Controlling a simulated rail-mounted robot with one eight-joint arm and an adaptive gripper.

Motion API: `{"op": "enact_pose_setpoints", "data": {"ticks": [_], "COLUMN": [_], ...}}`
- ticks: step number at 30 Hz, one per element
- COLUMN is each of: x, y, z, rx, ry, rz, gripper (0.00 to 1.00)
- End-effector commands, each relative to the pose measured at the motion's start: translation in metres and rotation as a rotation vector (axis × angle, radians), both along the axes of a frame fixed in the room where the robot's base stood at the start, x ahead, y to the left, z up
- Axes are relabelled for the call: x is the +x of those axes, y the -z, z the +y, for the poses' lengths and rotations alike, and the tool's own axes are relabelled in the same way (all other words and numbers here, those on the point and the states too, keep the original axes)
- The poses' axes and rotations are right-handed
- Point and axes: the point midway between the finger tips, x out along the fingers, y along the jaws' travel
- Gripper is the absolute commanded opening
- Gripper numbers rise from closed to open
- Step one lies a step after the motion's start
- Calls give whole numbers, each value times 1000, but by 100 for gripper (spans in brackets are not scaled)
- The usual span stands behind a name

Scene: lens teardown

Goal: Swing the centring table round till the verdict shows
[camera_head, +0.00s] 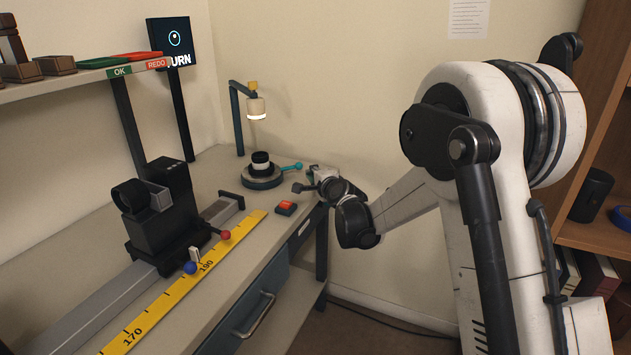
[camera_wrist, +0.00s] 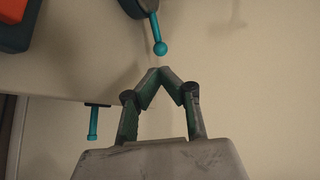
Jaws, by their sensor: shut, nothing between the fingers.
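The centring table (camera_head: 262,182) is a round dark turntable on the bench near the back corner, with a black and white lens part (camera_head: 260,161) standing on it. Its teal handle with a ball end (camera_head: 297,166) points right, towards my gripper. The handle also shows in the wrist view (camera_wrist: 159,46), just ahead of the fingertips. My gripper (camera_head: 300,187) is shut and empty, apart from the handle; in the wrist view its fingertips (camera_wrist: 160,71) meet in a point. The screen (camera_head: 173,43) shows a small ring with a dot and the word "TURN", its first letter partly hidden.
A lamp (camera_head: 256,107) stands over the table. A red button box (camera_head: 286,208) sits in front of it. A black device on a rail (camera_head: 160,215) and a yellow ruler (camera_head: 190,278) lie left. OK and REDO trays (camera_head: 120,71) are on the shelf. A teal peg (camera_wrist: 93,122) hangs off the bench edge.

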Motion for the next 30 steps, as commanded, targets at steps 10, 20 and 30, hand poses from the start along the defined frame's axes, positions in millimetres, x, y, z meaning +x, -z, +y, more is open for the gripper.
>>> {"op": "enact_pose_setpoints", "data": {"ticks": [10, 20, 30], "x": [54, 72, 72], "y": [15, 17, 17], "z": [24, 32, 33], "rx": [0, -1, -1], "ry": [0, 1, -1], "rz": [0, 0, 0], "gripper": [0, 0, 0]}}
